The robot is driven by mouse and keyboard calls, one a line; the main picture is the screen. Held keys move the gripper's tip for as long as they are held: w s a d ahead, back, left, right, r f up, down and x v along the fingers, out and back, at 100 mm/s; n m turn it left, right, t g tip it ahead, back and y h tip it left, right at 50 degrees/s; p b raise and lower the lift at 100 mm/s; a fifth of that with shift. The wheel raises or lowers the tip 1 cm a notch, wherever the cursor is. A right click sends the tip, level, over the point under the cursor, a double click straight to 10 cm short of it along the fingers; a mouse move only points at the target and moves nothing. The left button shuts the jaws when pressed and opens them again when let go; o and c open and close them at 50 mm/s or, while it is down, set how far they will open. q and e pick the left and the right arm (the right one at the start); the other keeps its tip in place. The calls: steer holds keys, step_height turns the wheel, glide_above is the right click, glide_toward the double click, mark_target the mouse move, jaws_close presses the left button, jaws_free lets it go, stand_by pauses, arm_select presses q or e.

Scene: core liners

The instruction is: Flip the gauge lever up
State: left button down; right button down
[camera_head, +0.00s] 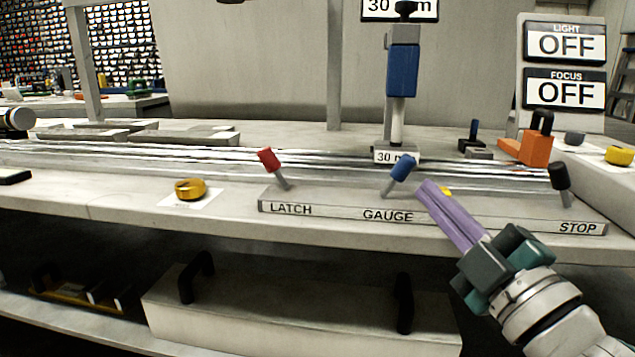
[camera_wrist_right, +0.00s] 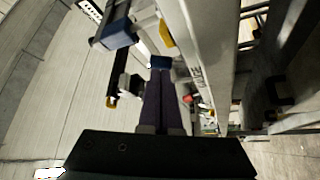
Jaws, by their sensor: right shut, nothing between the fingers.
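The gauge lever (camera_head: 403,168) has a blue knob on a thin grey stem above the GAUGE label. It leans to the right in the head view. My right gripper (camera_head: 427,187) has long purple fingers, shut together and empty. Its tips are just right of the blue knob and slightly below it. My left gripper is not in view.
The label strip (camera_head: 335,212) also carries a red latch lever (camera_head: 268,159) and a black stop lever (camera_head: 559,176). A blue-bodied post (camera_head: 402,70) stands behind the gauge lever.

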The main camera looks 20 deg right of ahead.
mark_target(407, 171)
steer(key=shift+x, duration=1.45)
steer(key=shift+a+r+n+p, duration=0.15)
steer(key=shift+n+p, duration=0.25)
steer(key=shift+p, duration=0.2)
